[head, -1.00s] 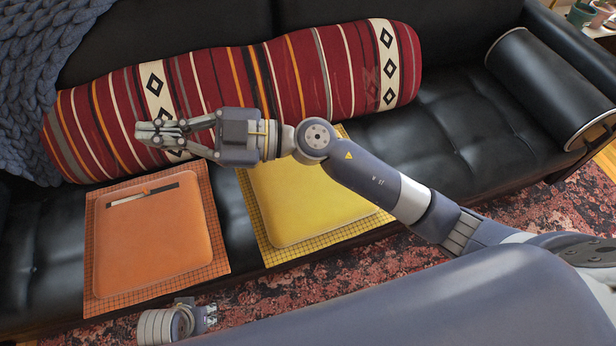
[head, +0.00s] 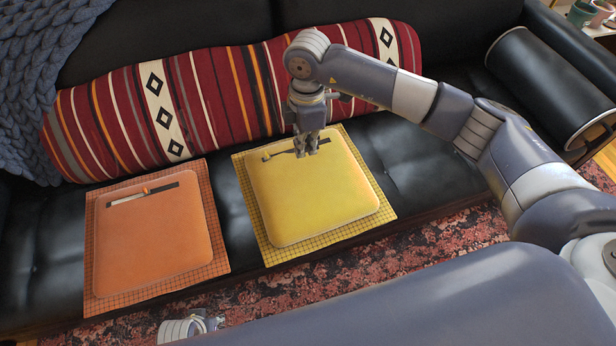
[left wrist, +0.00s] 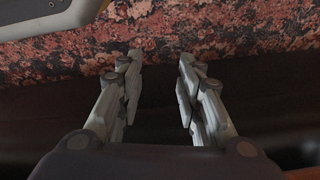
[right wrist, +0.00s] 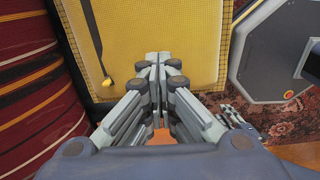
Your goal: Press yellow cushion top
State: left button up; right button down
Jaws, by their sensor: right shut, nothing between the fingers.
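The yellow cushion (head: 315,205) lies flat on a yellow gridded mat (head: 274,254) on the black sofa seat. A dark strip with a small yellow knob runs along its back edge; the cushion also fills the top of the right wrist view (right wrist: 150,25). My right gripper (head: 313,150) points down at the cushion's back edge, by the strip. Its fingers are together and empty in the right wrist view (right wrist: 159,60); I cannot tell whether they touch the cushion. My left gripper (left wrist: 160,60) is open and empty above the rug, and only partly shows at the head view's bottom edge.
An orange cushion (head: 160,235) on an orange mat (head: 92,245) lies to the left. A striped red bolster (head: 110,120) stands along the backrest behind both. A black cylindrical bolster (head: 545,85) is at the right. A patterned rug (head: 440,245) lies in front.

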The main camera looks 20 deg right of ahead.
aim_at(308, 184)
jog(key=shift+d, duration=0.3)
